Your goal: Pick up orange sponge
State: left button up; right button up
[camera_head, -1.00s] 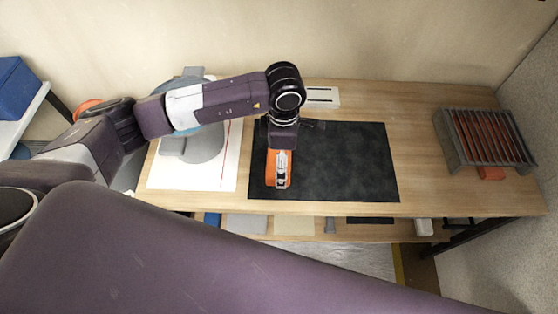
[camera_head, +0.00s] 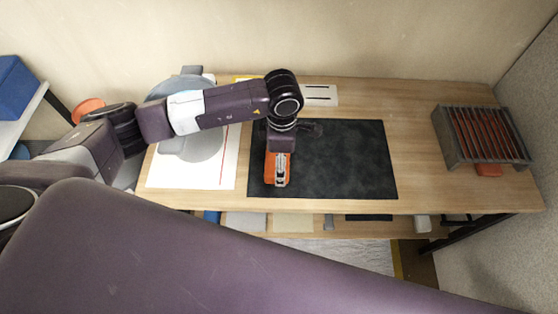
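The orange sponge (camera_head: 272,176) is on the black mat (camera_head: 340,160), near the mat's left edge. My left gripper (camera_head: 281,182) points down right over the sponge and covers its middle and right part. Orange shows on both sides of the grey fingers. From above I cannot tell whether the fingers are open or closed on the sponge, or whether it is lifted. My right gripper is out of view.
A grey slotted rack (camera_head: 484,136) stands at the table's right end, with a small orange-red piece (camera_head: 488,170) at its front. A white slotted item (camera_head: 321,95) lies behind the mat. A white sheet (camera_head: 232,160) lies left. The mat's right half is clear.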

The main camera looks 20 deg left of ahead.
pick_arm(q)
jog(key=shift+r, duration=0.1)
notch_tip(320, 180, up, 20)
jog(key=b, duration=0.3)
